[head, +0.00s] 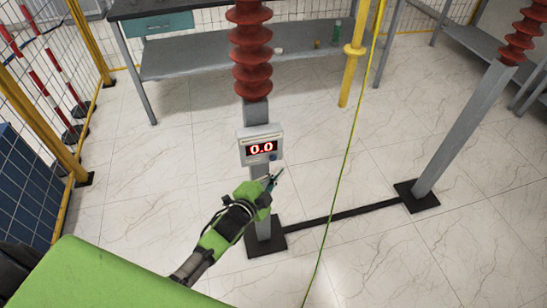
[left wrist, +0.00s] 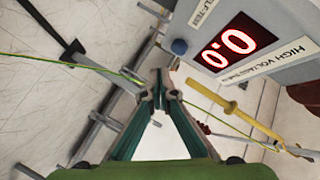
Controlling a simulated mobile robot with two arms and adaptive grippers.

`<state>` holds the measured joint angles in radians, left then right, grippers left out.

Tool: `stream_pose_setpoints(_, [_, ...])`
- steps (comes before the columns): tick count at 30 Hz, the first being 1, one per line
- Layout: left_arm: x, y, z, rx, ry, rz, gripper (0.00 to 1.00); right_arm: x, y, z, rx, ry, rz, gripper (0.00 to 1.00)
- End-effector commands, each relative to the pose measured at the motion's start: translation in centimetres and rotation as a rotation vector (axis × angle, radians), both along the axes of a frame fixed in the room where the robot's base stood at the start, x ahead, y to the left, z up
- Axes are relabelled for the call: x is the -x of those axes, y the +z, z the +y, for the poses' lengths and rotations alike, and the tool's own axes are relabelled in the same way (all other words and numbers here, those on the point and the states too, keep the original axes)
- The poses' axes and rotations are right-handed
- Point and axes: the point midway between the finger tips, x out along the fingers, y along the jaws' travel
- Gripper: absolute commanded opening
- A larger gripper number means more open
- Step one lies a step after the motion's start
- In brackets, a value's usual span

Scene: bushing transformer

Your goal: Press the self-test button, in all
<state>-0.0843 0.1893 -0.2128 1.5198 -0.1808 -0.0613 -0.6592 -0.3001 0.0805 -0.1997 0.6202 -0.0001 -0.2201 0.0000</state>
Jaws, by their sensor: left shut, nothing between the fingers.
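The grey meter box (head: 247,147) is mounted on a post under a red ribbed insulator, and its red display reads 0.0. The blue self-test button (head: 273,157) is at the box's lower right in the head view. In the left wrist view, the button (left wrist: 179,46) sits beside the SELF-TEST label and the lit display (left wrist: 236,42). My left gripper (head: 275,179) is shut and empty, just below the box in the head view. Its fingertips (left wrist: 160,90) appear apart from the button in the left wrist view. My right gripper is in neither view.
A yellow-green cable (head: 343,165) hangs to the right of the box, near a yellow pole (head: 353,75). A second post (head: 462,130) stands at right. A grey table (head: 200,62) is behind, a mesh fence at left. Tiled floor is open between.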

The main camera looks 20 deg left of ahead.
Motion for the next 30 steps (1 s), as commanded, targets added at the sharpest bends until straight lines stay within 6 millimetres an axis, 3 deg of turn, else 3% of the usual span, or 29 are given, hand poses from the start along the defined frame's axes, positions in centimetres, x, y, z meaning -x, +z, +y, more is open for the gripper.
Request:
stream_pose_setpoints(10, [2.4, 0.1, -1.6, 0.002, 0.001, -0.001, 0.00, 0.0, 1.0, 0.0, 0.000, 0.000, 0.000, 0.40])
stream_pose_setpoints(30, [2.5, 0.1, -1.7, 0.000, 0.001, -0.002, 0.00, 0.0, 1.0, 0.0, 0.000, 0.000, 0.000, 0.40])
